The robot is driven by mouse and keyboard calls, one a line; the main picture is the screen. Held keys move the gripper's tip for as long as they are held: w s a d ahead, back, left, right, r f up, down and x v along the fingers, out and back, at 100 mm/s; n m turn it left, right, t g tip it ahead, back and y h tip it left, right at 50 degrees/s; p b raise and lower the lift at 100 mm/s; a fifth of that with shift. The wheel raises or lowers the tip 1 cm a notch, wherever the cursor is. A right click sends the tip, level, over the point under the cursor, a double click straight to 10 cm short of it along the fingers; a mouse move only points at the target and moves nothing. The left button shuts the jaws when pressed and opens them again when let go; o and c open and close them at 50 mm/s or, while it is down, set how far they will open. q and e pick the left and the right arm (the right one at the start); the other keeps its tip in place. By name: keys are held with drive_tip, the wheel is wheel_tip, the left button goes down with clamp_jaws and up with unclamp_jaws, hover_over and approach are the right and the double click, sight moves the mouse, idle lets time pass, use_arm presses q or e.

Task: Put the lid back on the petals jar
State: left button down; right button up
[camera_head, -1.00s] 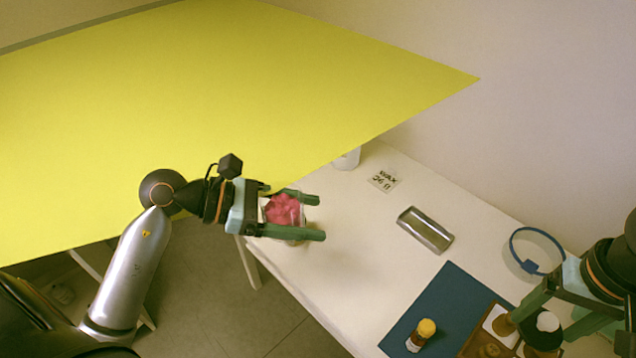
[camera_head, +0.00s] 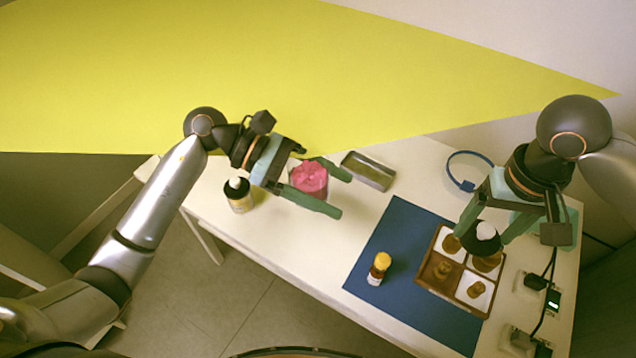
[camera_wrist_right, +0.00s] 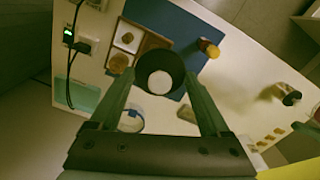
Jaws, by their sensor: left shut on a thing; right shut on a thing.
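The petals jar (camera_head: 309,177), clear with pink petals showing at its open top, stands between the fingers of my left gripper (camera_head: 342,195). The left gripper is shut on it over the left part of the white table. My right gripper (camera_head: 487,226) is shut on a round black piece with a white top (camera_head: 486,231), above the brown tray. The black piece also fills the space between the fingers in the right wrist view (camera_wrist_right: 160,80). I cannot tell for sure whether it is the jar's lid; its underside is hidden.
The brown compartment tray (camera_head: 441,292) and a yellow-capped bottle (camera_head: 379,268) are on the blue mat (camera_head: 398,222). A black bottle with a white top (camera_head: 238,195) stands left of the jar. A metal tray (camera_head: 368,170) and blue loop (camera_head: 466,184) lie behind. Devices with cables are right.

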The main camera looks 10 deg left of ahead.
drive_tip(key=w+a+r+n, duration=0.2)
drive_tip(key=a+r+n, duration=0.15)
drive_tip(key=a, duration=0.35)
drive_tip(key=w+a+r+n, duration=0.3)
drive_tip(key=a+r, duration=0.1)
drive_tip(key=a, duration=0.3)
wheel_tip(320, 180, up, 9)
drive_tip(key=n, duration=0.6)
hover_over(310, 176)
drive_tip(key=shift+f, duration=0.1)
drive_tip(key=shift+f, duration=2.05)
drive_tip(key=shift+f, duration=0.8)
drive_tip(key=shift+f, duration=0.65)
